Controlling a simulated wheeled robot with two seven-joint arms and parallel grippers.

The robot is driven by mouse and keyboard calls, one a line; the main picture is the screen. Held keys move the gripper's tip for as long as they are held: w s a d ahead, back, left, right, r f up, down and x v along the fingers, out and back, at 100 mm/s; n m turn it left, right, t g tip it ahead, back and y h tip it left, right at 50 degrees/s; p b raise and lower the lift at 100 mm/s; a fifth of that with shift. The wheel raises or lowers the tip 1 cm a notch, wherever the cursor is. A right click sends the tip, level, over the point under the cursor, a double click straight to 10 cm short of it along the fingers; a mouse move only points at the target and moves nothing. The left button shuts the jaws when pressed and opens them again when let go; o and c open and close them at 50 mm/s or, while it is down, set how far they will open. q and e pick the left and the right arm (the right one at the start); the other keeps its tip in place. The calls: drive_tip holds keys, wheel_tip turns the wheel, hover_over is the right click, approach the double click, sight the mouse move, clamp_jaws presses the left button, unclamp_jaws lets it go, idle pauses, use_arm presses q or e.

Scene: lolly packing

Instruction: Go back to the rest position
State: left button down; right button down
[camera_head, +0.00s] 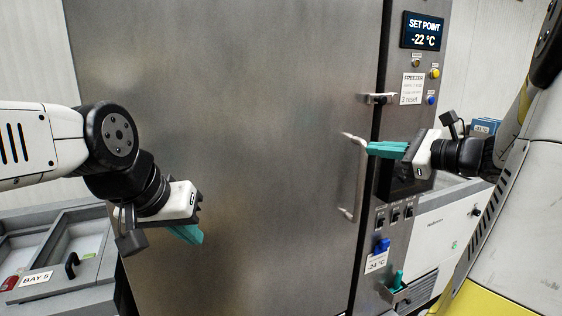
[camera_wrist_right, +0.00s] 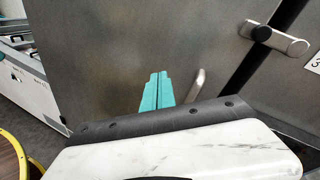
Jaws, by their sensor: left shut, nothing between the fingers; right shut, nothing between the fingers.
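My left gripper (camera_head: 187,235) has teal fingers and hangs at the lower left in front of the steel freezer door (camera_head: 240,120). Its fingers are shut and empty. My right gripper (camera_head: 372,148) is at the right, with its teal fingers shut and pointing left at the freezer door handle (camera_head: 358,190). In the head view its tips overlap the upper part of the handle; I cannot tell if they touch. In the right wrist view the right gripper (camera_wrist_right: 157,78) shows its fingers together with nothing between them, and the handle (camera_wrist_right: 196,86) beside them. The door looks closed.
A control panel with a display (camera_head: 423,31) reading -22 °C runs down the freezer's right side. A door latch (camera_head: 379,99) sits above the handle. A grey chest unit labelled BAY 5 (camera_head: 90,265) stands at the lower left. A white unit (camera_head: 435,235) stands at the right.

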drive_tip(key=s+a+f+n+g, duration=0.4)
drive_tip(key=s+a+n+g, duration=0.3)
drive_tip(key=a, duration=0.4)
drive_tip(key=s+f+n+h, duration=0.5)
drive_tip(key=s+n+h, duration=0.3)
drive_tip(key=n, duration=0.8)
drive_tip(key=shift+s+t+h, duration=0.3)
drive_tip(key=shift+s+t, duration=0.1)
drive_tip(key=shift+s, duration=1.4)
